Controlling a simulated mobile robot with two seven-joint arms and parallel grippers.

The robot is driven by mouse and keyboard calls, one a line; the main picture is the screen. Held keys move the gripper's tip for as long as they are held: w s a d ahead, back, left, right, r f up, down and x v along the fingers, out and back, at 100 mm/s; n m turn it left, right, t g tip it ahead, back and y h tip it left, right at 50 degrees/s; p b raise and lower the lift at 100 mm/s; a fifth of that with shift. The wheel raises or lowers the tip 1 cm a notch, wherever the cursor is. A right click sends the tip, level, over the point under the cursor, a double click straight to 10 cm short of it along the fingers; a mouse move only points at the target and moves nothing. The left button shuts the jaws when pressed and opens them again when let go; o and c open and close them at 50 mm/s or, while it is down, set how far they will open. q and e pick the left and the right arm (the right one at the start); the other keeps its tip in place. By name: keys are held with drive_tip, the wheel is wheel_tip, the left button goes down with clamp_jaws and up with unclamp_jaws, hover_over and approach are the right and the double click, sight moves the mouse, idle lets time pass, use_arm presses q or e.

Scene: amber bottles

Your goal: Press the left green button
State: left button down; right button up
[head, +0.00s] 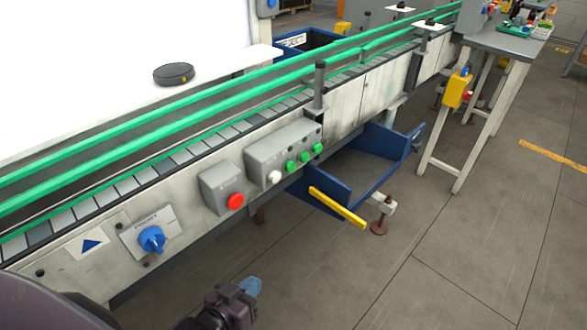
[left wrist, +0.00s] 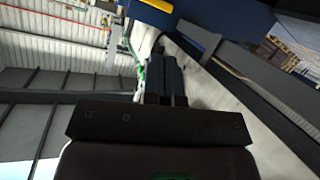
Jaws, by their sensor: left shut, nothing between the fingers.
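A grey control box (head: 262,152) on the conveyor's side carries a white button (head: 273,177) and three green buttons in a row. The left green button (head: 291,166) is the one nearest the white button; the middle one (head: 304,158) and right one (head: 317,148) follow it. My left gripper (head: 250,287) is at the bottom of the head view, below and apart from the box. Its fingers also show in the left wrist view (left wrist: 166,80), shut with nothing between them. I cannot make out the green buttons in the wrist view. My right gripper is not in view.
A red button (head: 235,201) on a smaller grey box and a blue rotary knob (head: 151,239) sit left of the green buttons. A blue bin (head: 370,165) with a yellow edge (head: 337,207) juts out at the right. The floor before the conveyor is open.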

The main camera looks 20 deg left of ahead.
use_arm(q)
drive_tip(key=w+d+r+n+t+y+b, duration=0.1)
drive_tip(key=w+r+n, duration=0.4)
drive_tip(key=n, duration=0.6)
drive_tip(key=w+d+r+n+t+y+b, duration=0.1)
drive_tip(key=w+d+r+n+y+b, duration=0.3)
drive_tip(key=n, duration=0.7)
drive_tip(key=w+d+r+n+t+y+b, duration=0.1)
drive_tip(key=w+d+r+n+y+b, duration=0.1)
drive_tip(key=w+d+r+n+y, duration=0.3)
drive_tip(key=w+d+r+n, duration=0.1)
drive_tip(key=w+n, duration=0.3)
drive_tip(key=n, duration=0.1)
drive_tip(key=shift+w+r+n+t+b, duration=0.2)
drive_tip(key=shift+w+n+t+b, duration=0.1)
drive_tip(key=shift+n+t+b, duration=0.1)
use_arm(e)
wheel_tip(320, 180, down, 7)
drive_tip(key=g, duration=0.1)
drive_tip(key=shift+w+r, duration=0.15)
